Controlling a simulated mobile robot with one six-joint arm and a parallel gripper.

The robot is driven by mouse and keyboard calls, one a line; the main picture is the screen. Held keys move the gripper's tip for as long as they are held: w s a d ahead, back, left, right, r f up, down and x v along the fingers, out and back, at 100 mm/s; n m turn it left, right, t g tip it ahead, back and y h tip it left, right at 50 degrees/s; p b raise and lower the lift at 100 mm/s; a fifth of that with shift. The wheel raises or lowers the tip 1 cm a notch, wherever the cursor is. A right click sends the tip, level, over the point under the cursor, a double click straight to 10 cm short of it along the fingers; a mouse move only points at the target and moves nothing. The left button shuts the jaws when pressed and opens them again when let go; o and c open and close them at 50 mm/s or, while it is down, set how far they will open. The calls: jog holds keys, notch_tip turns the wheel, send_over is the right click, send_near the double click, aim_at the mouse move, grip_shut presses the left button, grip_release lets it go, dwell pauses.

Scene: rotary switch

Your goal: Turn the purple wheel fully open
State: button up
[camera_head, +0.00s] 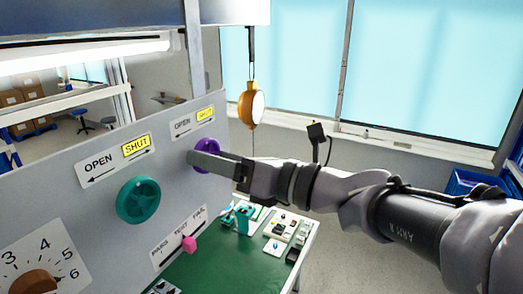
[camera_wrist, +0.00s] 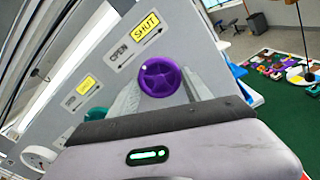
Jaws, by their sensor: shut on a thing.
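The purple wheel (camera_head: 207,150) is mounted on the upright grey panel (camera_head: 110,240), below an OPEN/SHUT label with arrows. It also shows in the wrist view (camera_wrist: 160,77), with its spoked face toward the camera. My gripper (camera_head: 200,160) reaches in from the right and is shut on the purple wheel, one finger across its front in the head view. In the wrist view the two fingers (camera_wrist: 163,97) lie on either side of the wheel. The wheel's far rim is partly hidden by the finger in the head view.
A teal wheel (camera_head: 138,200) sits left of the purple one under its own OPEN/SHUT label. Lower are a pink switch (camera_head: 189,244) and a brown knob (camera_head: 36,283). An orange hanging device (camera_head: 251,105) is above my wrist. A green bench (camera_head: 225,262) with small parts lies below.

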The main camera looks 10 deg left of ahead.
jog(key=shift+w+r+n+b, duration=0.1)
jog(key=shift+r+n+b, duration=0.05)
jog(key=shift+n+b, duration=16.2)
jog(key=shift+n+p, duration=0.75)
jog(key=shift+n, duration=0.2)
jog(key=o, duration=1.4)
jog(key=shift+c, duration=0.2)
jog(key=shift+d, duration=0.1)
